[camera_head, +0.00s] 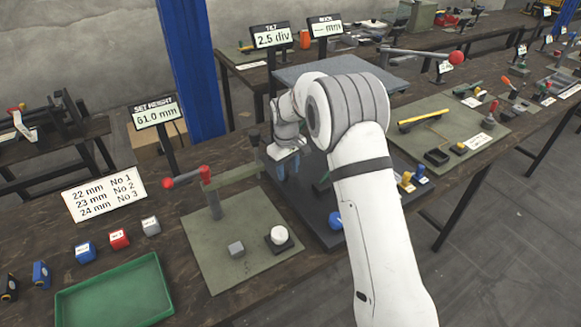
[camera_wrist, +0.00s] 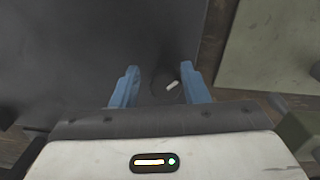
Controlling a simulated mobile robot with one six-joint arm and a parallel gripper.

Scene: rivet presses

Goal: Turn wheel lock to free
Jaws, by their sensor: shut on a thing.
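In the wrist view the fingers stand apart, on either side of a dark round knob (camera_wrist: 160,94) with a short white mark (camera_wrist: 172,86), taken to be the wheel lock. The gripper is shut on this knob. The white mark points up and to the right in the wrist view. The knob is dark against the dark plate, so its edge is hard to see. My arm hides much of this press in the head view.
A red-balled lever (camera_head: 169,183) stands left on a green mat (camera_head: 225,270); another red-balled lever (camera_head: 455,58) is at the back right. A green tray (camera_head: 115,317) and several small blocks lie front left. A blue knob (camera_head: 335,220) and yellow pieces (camera_head: 406,180) flank my arm.

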